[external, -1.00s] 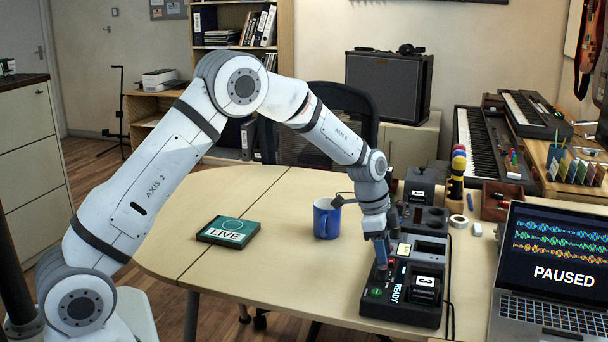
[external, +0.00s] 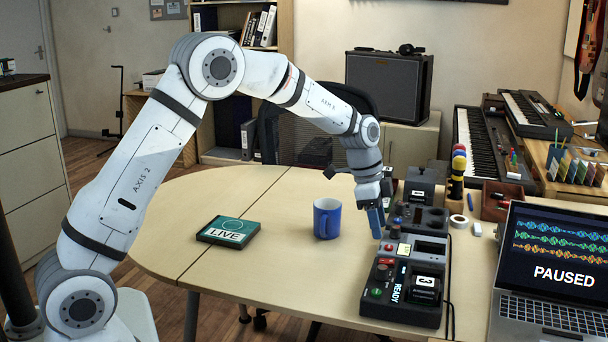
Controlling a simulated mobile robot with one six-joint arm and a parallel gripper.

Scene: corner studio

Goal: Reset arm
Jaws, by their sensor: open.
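My arm (external: 145,165) rises from the lower left, bends at a high elbow and reaches down over the table. My gripper (external: 377,222) points downward, open and empty, just above and behind the left back corner of the black control box (external: 416,318). The fingers look apart from the box. The box carries a red knob, a green button, a "READY" strip and a display reading 3. A blue mug (external: 327,218) stands upright on the table to the left of my gripper.
A green "LIVE" sign (external: 228,231) lies on the wooden table (external: 270,270). A laptop (external: 553,270) reading "PAUSED" stands at the right. A tape roll (external: 459,221) and dark devices (external: 419,185) lie behind the box. The table's left half is mostly clear.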

